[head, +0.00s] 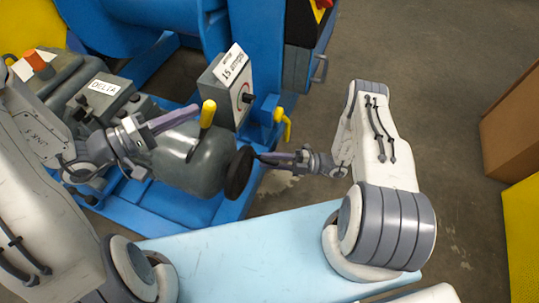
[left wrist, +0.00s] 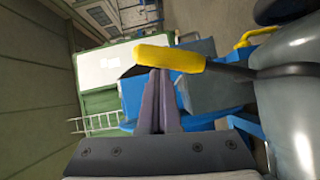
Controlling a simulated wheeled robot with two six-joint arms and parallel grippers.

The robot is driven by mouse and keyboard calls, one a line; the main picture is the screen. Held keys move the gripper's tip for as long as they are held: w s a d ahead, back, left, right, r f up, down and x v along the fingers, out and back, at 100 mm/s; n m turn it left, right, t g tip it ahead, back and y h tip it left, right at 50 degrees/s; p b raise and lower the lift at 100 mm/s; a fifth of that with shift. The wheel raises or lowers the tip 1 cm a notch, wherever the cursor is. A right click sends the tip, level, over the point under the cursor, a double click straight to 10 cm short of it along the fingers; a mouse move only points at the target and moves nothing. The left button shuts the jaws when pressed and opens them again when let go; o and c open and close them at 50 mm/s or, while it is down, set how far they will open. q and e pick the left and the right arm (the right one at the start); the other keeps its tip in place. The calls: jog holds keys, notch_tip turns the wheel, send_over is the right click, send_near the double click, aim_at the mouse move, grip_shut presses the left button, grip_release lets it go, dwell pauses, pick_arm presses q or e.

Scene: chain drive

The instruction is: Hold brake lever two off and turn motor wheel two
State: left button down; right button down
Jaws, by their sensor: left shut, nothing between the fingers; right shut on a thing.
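A brake lever with a yellow handle (head: 207,114) stands up on a grey rounded motor (head: 190,165). The handle also shows in the left wrist view (left wrist: 170,58), lying across the tips of my left gripper (left wrist: 156,76). My left gripper is shut and empty, its fingers against or right beside the handle; I cannot tell whether they touch. A dark motor wheel (head: 238,174) sits at the motor's right end. My right gripper (head: 256,156) is shut on the wheel's rim. I see no number on the lever or wheel.
A grey box (head: 228,95) with a dial and a white label stands behind the motor. Another yellow lever (head: 284,124) is on the blue frame. A box labelled DELTA (head: 105,88) is at left. A light blue surface (head: 240,255) lies in front.

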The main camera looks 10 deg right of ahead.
aim_at(248, 178)
jog(key=m, duration=0.1)
jog(key=f+m+t, duration=0.1)
jog(key=s+f+m, duration=0.1)
jog(key=shift+a+f+y, duration=0.1)
jog(key=shift+a+y, duration=0.2)
jog(key=shift+y, duration=0.1)
jog(key=m, duration=0.1)
jog(key=f+m+t, duration=0.1)
jog(key=s+m, duration=0.1)
jog(key=shift+a+f+m+t, duration=0.3)
jog(key=shift+a+m, duration=0.05)
jog(key=shift+m, duration=0.05)
jog(key=m+t, duration=0.1)
jog(key=s+f+m+t, duration=0.1)
jog(key=m, duration=0.1)
jog(key=shift+a+m, duration=0.3)
jog(key=shift+a, duration=0.1)
jog(key=shift+s+a+f+m+t+h, duration=0.25)
jog(key=shift+m+t, duration=0.2)
jog(key=shift+m, duration=0.4)
jog(key=shift+s+a+f+m+t, duration=0.15)
jog(key=shift+s+m+t, duration=0.25)
jog(key=shift+m, duration=0.4)
jog(key=shift+s+a+f+m+t+h, duration=0.2)
jog(key=shift+m+t, duration=0.25)
jog(key=shift+m, duration=0.4)
jog(key=c, duration=0.6)
grip_release()
